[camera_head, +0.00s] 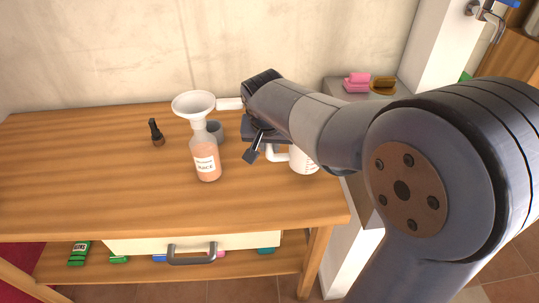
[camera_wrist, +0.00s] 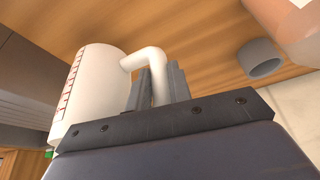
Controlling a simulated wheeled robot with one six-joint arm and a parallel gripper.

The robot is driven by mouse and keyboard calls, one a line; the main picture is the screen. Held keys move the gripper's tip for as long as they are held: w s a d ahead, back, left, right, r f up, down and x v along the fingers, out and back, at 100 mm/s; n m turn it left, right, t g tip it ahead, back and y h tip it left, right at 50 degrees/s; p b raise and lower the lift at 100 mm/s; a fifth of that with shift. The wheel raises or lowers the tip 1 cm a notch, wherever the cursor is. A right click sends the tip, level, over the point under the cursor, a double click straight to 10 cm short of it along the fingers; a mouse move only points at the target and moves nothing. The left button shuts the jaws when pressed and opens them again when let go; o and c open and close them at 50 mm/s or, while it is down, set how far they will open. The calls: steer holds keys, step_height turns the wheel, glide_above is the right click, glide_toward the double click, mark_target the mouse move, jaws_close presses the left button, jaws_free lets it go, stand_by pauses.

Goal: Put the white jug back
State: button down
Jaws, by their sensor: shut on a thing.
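The white jug (camera_head: 304,160) is at the right end of the wooden table, partly hidden behind my arm in the head view. In the wrist view the white jug (camera_wrist: 92,88) shows red measuring marks on its side. My gripper (camera_head: 262,150) is shut on the jug's handle; in the wrist view the fingers (camera_wrist: 156,88) stand on both sides of the handle. The jug looks upright. I cannot tell whether its base touches the table top.
A juice bottle (camera_head: 206,160) with a white funnel (camera_head: 194,104) in it stands left of my gripper. A grey cup (camera_head: 216,132) is just behind it, and a small dark dropper bottle (camera_head: 156,132) is further left. The table's left part is clear. Pink and brown sponges (camera_head: 357,83) lie behind my arm.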

mark_target(269, 153)
steer(key=shift+f, duration=1.6)
steer(key=shift+f+b, duration=0.2)
steer(key=shift+b, duration=0.15)
steer(key=c, duration=1.3)
jaws_free()
steer(key=shift+r, duration=0.15)
steer(key=shift+s+r, duration=0.1)
steer(key=shift+r, duration=0.25)
steer(key=p+v, duration=0.2)
steer(key=v, duration=0.9)
steer(key=shift+r, duration=0.2)
